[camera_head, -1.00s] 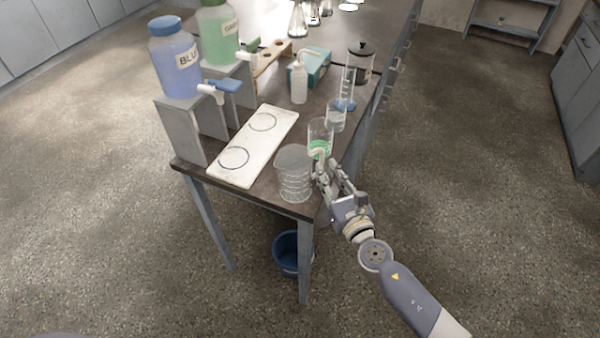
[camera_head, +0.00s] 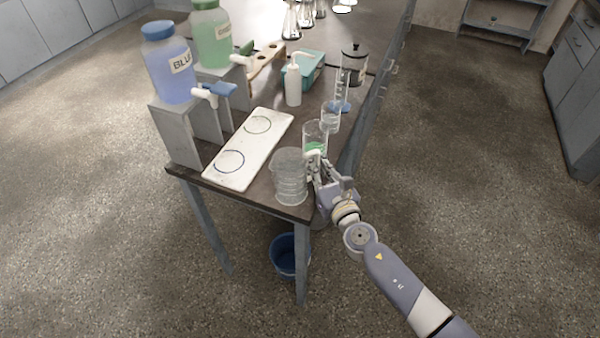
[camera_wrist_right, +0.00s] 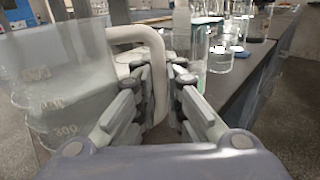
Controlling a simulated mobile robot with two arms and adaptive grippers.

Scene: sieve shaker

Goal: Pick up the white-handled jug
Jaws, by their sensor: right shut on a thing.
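The white-handled jug (camera_head: 290,178) is a clear, graduated vessel at the near right corner of the bench, upright. It fills the left of the right wrist view (camera_wrist_right: 65,85), where its white handle (camera_wrist_right: 157,62) curves down between my fingers. My right gripper (camera_head: 314,170) comes in from the right side of the bench and is shut on the handle. In the wrist view the fingers (camera_wrist_right: 158,105) lie on either side of the handle. I cannot tell whether the jug's base touches the bench. My left gripper is not in view.
A beaker with green contents (camera_head: 315,140) stands just behind my right gripper. A white board with two circles (camera_head: 245,150) lies left of the jug. A blue bucket (camera_head: 287,256) is on the floor below.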

